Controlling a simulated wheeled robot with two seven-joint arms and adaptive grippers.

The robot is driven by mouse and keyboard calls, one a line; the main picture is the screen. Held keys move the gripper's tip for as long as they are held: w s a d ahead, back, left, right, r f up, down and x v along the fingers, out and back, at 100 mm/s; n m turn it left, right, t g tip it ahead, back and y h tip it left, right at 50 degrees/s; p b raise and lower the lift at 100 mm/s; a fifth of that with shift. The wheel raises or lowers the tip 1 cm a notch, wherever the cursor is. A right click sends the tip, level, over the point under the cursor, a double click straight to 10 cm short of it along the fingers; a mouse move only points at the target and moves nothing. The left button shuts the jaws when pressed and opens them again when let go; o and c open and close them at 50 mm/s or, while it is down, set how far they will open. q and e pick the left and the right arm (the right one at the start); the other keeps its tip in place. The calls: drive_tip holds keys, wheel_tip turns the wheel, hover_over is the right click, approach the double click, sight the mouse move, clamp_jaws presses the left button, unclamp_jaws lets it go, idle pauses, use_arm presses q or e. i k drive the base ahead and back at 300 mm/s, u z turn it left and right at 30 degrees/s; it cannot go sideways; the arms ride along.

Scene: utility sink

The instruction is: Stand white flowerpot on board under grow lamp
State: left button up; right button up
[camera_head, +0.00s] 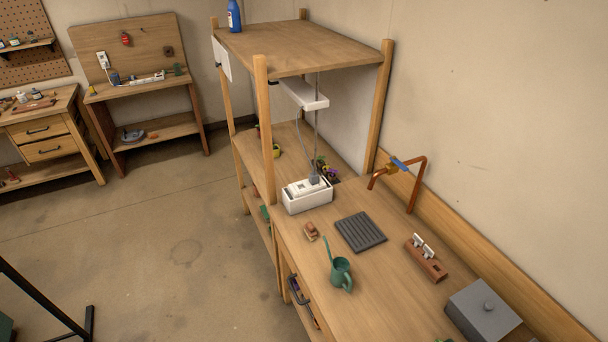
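A white grow lamp (303,94) hangs below the top board of the wooden shelf unit, with a cable running down. Small plants with purple and yellow flowers (325,168) stand on the shelf beneath it, partly hidden by a post and the cable. A white rectangular box (308,203) with a grey plug-like piece on top stands at the near end of that shelf. I cannot make out a clear white flowerpot, and I cannot tell which surface is the board meant. Neither of my grippers is in view.
A copper tap (416,184) rises at the back. Open floor (180,250) lies left.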

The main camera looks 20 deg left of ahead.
sight(291, 158)
drive_tip(key=k, duration=0.6)
drive_tip(key=u, duration=0.75)
drive_tip(key=i, duration=0.8)
drive_tip(key=u, duration=1.2)
drive_tip(key=i, duration=2.75)
drive_tip(key=z, duration=1.15)
drive_tip(key=i, duration=0.75)
drive_tip(key=z, duration=1.05)
drive_tip(key=i, duration=0.25)
drive_tip(key=z, duration=0.15)
